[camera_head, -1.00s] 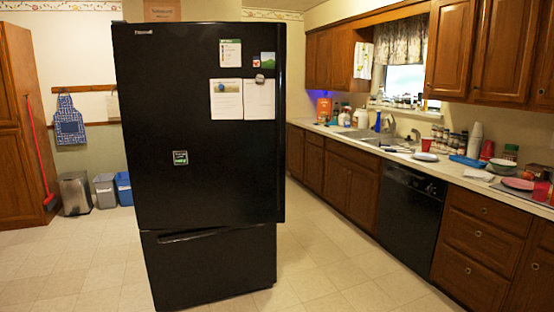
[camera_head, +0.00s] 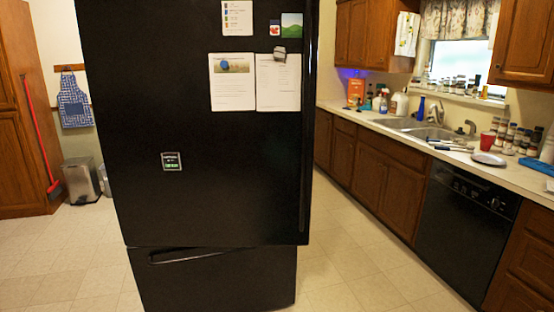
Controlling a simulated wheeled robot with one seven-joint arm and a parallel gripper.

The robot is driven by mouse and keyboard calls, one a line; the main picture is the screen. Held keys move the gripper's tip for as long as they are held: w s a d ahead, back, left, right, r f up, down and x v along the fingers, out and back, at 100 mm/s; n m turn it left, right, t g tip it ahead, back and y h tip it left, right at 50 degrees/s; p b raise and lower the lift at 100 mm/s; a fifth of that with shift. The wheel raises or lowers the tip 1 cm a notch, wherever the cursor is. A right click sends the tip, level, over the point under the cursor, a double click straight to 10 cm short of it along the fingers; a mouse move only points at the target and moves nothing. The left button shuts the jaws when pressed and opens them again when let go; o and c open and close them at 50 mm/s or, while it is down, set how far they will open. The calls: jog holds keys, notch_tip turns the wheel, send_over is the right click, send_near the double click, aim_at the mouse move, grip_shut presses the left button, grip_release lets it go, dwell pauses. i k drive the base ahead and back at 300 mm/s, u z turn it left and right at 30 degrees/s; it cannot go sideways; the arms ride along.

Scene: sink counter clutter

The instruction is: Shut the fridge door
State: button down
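The black fridge stands close in front of me, left of centre. Its upper fridge door (camera_head: 225,180) fills much of the picture, with its top cut off. A dark vertical strip, perhaps the handle, runs down the door's right edge (camera_head: 308,130). That edge reaches a little past the freezer drawer (camera_head: 215,283) below. I see no fridge interior, and I cannot tell from this angle whether the door is ajar. Papers and magnets (camera_head: 233,82) are on the door's front. My gripper is not in view.
A counter (camera_head: 390,130) with a sink and clutter runs along the right, above a dishwasher (camera_head: 465,230). Tiled floor (camera_head: 345,260) is free between fridge and cabinets. At left are a tall wooden cabinet (camera_head: 20,130), a red broom (camera_head: 38,130) and a trash can (camera_head: 80,182).

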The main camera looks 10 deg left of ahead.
aim_at(245, 179)
jog(key=u, duration=0.3)
jog(key=i, duration=0.8)
jog(key=u, duration=1.45)
jog(key=i, duration=0.65)
jog(key=u, duration=0.65)
